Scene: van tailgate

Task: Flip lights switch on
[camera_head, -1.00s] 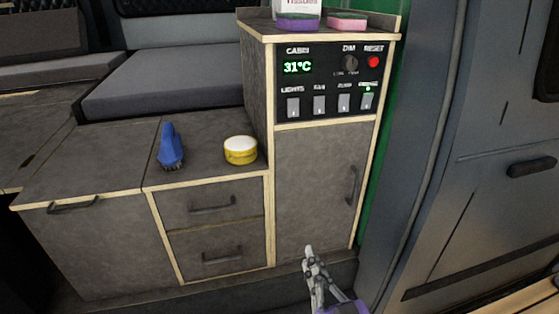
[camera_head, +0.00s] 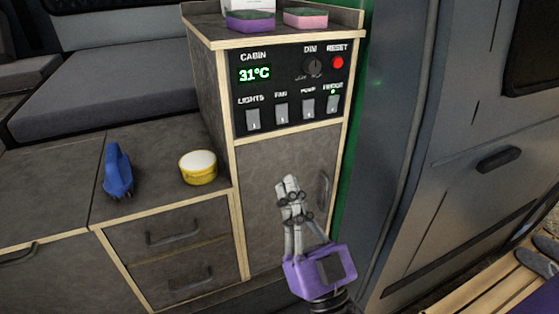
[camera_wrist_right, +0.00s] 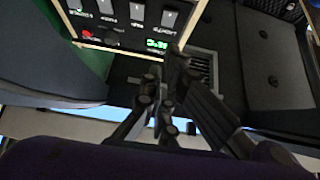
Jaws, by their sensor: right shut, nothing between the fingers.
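The lights switch (camera_head: 253,119) is the leftmost of the grey rocker switches in the black panel (camera_head: 292,69), under the label LIGHTS. No lit lamp shows above it, and I cannot tell which way its rocker is tilted. It also shows at the top of the right wrist view (camera_wrist_right: 168,17), where the panel is upside down. My right gripper (camera_head: 289,183) is shut and empty, fingers pointing up, in front of the cabinet door, below and to the right of the lights switch and apart from it. My left gripper is not in view.
Fan, pump and fridge switches (camera_head: 332,104) sit to the right, with a dim knob (camera_head: 312,66) and red reset button (camera_head: 337,62) above. Sponges (camera_head: 305,17) lie on the cabinet top. A yellow tin (camera_head: 198,168) and blue brush (camera_head: 117,170) stand on the lower counter.

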